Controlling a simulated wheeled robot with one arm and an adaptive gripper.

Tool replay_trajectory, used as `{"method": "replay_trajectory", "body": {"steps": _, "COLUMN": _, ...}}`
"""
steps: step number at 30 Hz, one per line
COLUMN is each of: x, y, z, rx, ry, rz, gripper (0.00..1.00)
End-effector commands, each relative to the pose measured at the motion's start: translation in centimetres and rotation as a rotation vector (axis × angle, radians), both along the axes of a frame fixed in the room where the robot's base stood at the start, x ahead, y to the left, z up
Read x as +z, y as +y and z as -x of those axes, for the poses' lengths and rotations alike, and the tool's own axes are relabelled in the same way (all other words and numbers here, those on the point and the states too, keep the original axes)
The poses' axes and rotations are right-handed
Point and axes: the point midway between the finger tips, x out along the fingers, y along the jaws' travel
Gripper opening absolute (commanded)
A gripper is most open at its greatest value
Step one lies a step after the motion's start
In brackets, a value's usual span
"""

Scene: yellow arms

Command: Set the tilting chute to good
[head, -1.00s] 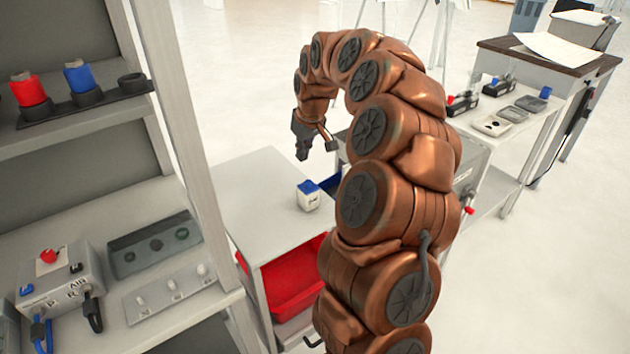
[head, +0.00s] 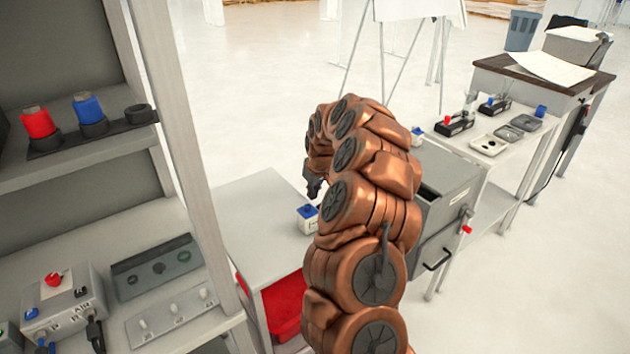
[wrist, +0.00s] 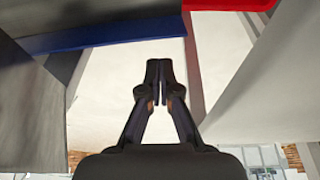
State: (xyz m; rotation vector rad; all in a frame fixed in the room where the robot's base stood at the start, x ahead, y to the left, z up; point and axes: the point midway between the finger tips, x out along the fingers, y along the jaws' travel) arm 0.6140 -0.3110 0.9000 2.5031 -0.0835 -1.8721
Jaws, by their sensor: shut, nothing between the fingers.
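I cannot pick out the tilting chute for certain in either view; my arm covers the middle of the head view. In the head view my gripper (head: 314,190) points down just above a small white box with a blue top (head: 307,219) on a white cabinet (head: 262,197). In the wrist view my gripper (wrist: 159,82) has its two fingers together with nothing between them. A blue edge (wrist: 105,34) crosses the upper left there, and a red edge (wrist: 228,4) shows at the top right. Whether either belongs to the chute or to bins, I cannot tell.
A red bin (head: 283,308) sits in the cabinet's front. A grey box with a handle and a red-tipped lever (head: 445,205) stands right of my arm. A shelf with a control box (head: 62,305) is at left. Grey panels flank the fingers in the wrist view.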

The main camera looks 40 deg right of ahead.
Motion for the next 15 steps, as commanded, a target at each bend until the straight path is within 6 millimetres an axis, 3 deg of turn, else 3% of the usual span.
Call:
{"method": "replay_trajectory", "body": {"steps": 7, "x": -3.0, "y": -0.4, "z": 0.0, "rx": -0.002, "ry": 0.002, "rz": -0.002, "gripper": 0.0}}
{"method": "replay_trajectory", "body": {"steps": 15, "x": -4.2, "y": -0.6, "z": -0.1, "rx": 0.0, "ry": -0.002, "rz": 0.002, "gripper": 0.0}}
